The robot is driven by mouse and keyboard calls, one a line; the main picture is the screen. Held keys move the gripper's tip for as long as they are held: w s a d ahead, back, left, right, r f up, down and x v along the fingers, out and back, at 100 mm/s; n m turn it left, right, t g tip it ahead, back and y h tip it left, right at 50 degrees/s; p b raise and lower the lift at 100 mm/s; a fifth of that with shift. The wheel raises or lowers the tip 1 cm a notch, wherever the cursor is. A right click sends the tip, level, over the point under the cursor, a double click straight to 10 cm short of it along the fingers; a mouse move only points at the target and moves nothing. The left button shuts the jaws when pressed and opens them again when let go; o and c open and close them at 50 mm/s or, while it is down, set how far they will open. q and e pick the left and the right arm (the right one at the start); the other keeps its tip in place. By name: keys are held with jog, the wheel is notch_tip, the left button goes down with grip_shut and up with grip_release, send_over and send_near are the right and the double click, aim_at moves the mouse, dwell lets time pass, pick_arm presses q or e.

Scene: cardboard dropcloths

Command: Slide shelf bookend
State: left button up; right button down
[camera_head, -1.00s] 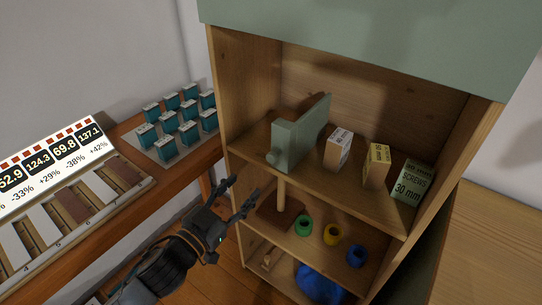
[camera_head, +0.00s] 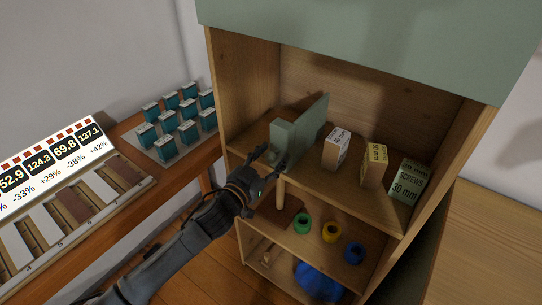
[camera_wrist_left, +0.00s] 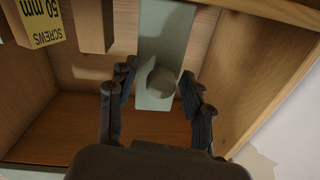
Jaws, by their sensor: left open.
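The pale green bookend (camera_head: 307,128) stands upright on the upper shelf, left of the boxes. It has a block at its front with a round knob (camera_wrist_left: 162,80), which shows in the left wrist view. My left gripper (camera_head: 268,156) is at the front of the bookend in the head view. In the left wrist view its open fingers (camera_wrist_left: 158,92) stand on either side of the knob and the bookend's front face (camera_wrist_left: 165,38). In the head view the gripper hides the knob. My right gripper is in neither view.
Three screw boxes stand on the shelf right of the bookend: one brown-white (camera_head: 336,149), one yellow-labelled (camera_head: 374,165), one green-white (camera_head: 405,183). Coloured rolls (camera_head: 331,232) sit on the shelf below. The cabinet's left wall (camera_head: 240,85) is close to the bookend. A side table (camera_head: 130,150) stands left.

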pick_arm(q)
grip_shut()
jog(key=s+d, duration=0.6)
jog(key=d, duration=0.3)
jog(key=shift+s, duration=0.35)
jog(key=shift+d, duration=0.1)
grip_release()
jog(key=v, duration=1.2)
